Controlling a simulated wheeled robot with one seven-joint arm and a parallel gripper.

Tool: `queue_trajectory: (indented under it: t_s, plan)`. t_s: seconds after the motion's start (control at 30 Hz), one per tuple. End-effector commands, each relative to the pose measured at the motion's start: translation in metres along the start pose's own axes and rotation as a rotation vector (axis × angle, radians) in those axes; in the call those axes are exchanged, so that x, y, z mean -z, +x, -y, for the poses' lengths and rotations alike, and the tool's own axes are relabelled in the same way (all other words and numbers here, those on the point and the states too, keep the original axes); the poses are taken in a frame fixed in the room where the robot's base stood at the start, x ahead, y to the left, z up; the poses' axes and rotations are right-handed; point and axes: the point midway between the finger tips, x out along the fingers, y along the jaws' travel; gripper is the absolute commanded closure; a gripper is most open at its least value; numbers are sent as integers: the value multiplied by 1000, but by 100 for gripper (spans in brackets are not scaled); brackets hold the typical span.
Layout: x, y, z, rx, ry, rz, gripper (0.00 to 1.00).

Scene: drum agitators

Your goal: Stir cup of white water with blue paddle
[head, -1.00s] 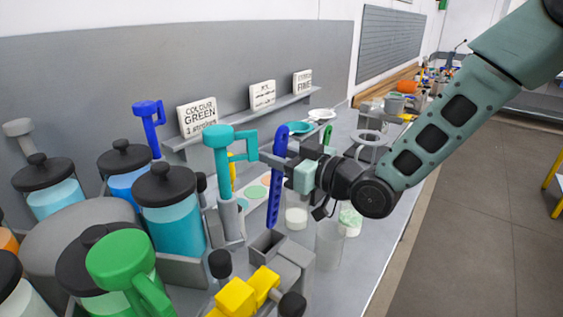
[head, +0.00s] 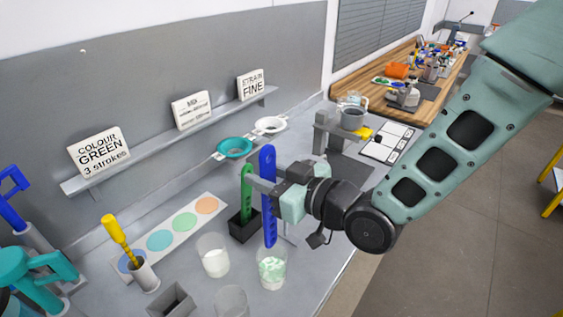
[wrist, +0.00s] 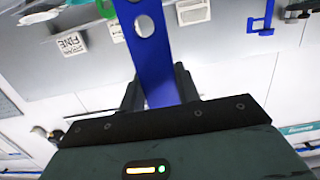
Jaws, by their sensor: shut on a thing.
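My gripper (head: 272,186) is shut on the blue paddle (head: 268,215), a long flat strip with holes, hanging about upright. In the wrist view the blue paddle (wrist: 166,60) runs up from between my dark fingers. A clear cup of white water (head: 216,262) stands on the bench, left of the paddle. A clear cup with pale green and white contents (head: 272,272) stands beneath the paddle's lower end; I cannot tell whether the tip is inside its rim. A green paddle (head: 247,190) stands in a black holder (head: 244,226) behind, left of the blue one.
An empty clear cup (head: 231,303) stands at the front beside a grey square holder (head: 172,300). A yellow-handled tool (head: 115,232) stands in a grey holder at left. Behind are a strip of coloured discs (head: 172,232), teal strainer (head: 235,148) and sign shelf (head: 170,140). The bench's front edge is right.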

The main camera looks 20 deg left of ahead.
Motion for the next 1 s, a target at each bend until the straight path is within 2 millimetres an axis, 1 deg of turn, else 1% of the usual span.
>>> queue_trajectory:
  t_s: [0.27, 1.0]
  plan:
    - [-13, 2, 0, 1, 0, 1, 91]
    - [-83, 11, 0, -1, -1, 0, 91]
